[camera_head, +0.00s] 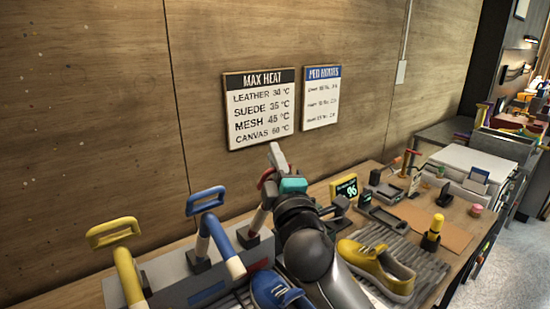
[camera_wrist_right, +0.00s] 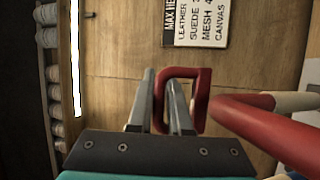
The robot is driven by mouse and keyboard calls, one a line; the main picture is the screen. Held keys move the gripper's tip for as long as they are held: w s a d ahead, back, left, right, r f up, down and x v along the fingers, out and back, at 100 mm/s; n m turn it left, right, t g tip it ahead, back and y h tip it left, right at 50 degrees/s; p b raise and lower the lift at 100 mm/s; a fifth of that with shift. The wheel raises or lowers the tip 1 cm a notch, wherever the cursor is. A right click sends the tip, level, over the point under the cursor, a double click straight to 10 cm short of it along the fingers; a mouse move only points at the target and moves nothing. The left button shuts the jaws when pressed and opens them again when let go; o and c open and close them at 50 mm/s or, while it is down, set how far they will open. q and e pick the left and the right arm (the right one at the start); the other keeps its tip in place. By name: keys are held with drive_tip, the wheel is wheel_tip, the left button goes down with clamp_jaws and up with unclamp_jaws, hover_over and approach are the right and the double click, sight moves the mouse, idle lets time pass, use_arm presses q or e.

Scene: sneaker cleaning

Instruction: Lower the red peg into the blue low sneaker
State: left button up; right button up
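The red peg (camera_head: 258,221) stands in the grey rack (camera_head: 178,275), to the right of the blue peg; its foot is partly hidden. Its red loop handle (camera_wrist_right: 203,100) is large in the right wrist view. My right gripper (camera_wrist_right: 162,85) has its fingers on either side of the loop's left bar, which fills the gap between them. In the head view my right gripper (camera_head: 275,160) is at the handle, and my wrist covers part of it. The blue low sneaker (camera_head: 275,292) is at the bottom edge, partly cut off, below the peg. My left gripper is not in view.
A blue peg (camera_head: 207,225) and a yellow peg (camera_head: 125,262) stand to the left on the rack. A yellow sneaker (camera_head: 380,268) lies on a grey slatted mat right of my arm. A small display (camera_head: 345,188) and tools stand behind. The wooden wall is close behind the bench.

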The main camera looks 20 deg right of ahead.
clamp_jaws()
idle(1.1)
